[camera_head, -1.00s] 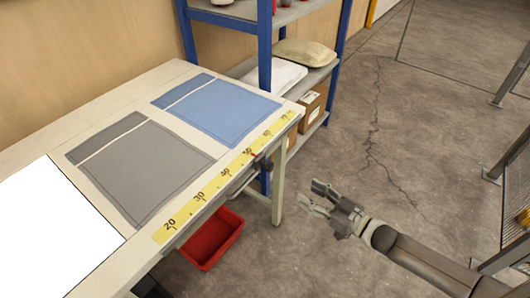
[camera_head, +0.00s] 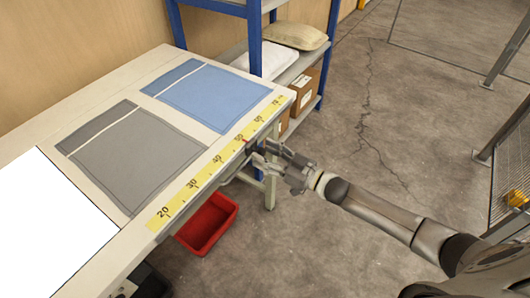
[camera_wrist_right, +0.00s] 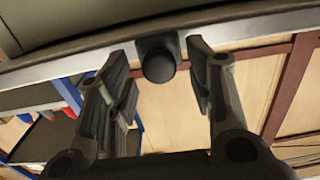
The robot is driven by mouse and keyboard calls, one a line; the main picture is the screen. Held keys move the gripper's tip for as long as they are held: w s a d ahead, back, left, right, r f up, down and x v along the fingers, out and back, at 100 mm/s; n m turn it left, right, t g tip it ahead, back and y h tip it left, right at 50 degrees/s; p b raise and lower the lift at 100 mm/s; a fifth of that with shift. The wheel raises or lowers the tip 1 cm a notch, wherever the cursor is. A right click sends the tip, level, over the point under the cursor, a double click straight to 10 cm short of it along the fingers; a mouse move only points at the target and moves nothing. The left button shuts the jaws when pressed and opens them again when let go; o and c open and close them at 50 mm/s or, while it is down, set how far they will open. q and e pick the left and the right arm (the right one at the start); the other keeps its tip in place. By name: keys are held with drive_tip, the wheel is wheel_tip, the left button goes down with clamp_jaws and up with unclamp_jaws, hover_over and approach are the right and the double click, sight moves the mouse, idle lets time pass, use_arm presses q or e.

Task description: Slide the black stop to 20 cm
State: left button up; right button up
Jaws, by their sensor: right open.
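The black stop (camera_head: 249,145) sits on the rail along the table's front edge, with its red pointer close to the 50 mark of the yellow ruler (camera_head: 193,184). The 20 mark lies further left along the ruler, near the white sheet. My right gripper (camera_head: 259,153) is open at the stop, partly hiding it in the head view. In the right wrist view the stop shows as a round black knob (camera_wrist_right: 157,60) between the two open fingers, with gaps visible on both sides. My left gripper is not in view.
A grey fabric piece (camera_head: 135,160) and a blue one (camera_head: 210,95) lie flat on the table (camera_head: 115,95). A white sheet (camera_head: 45,225) covers the left part. A red bin (camera_head: 208,222) stands below the ruler edge. A blue-framed shelf (camera_head: 254,45) stands behind the table's far end.

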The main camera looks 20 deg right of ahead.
drive_tip(key=shift+w+a, duration=0.25)
drive_tip(key=shift+w, duration=0.1)
clamp_jaws()
drive_tip(key=s+a+p, duration=0.2)
drive_tip(key=s+a, duration=0.4)
drive_tip(key=a, duration=0.2)
drive_tip(key=s+a+p, duration=0.2)
drive_tip(key=s+a, duration=0.4)
drive_tip(key=a, duration=0.1)
drive_tip(key=s+a+p, duration=0.2)
drive_tip(key=s+a, duration=0.4)
drive_tip(key=a, duration=0.2)
drive_tip(key=shift+s+a, duration=0.35)
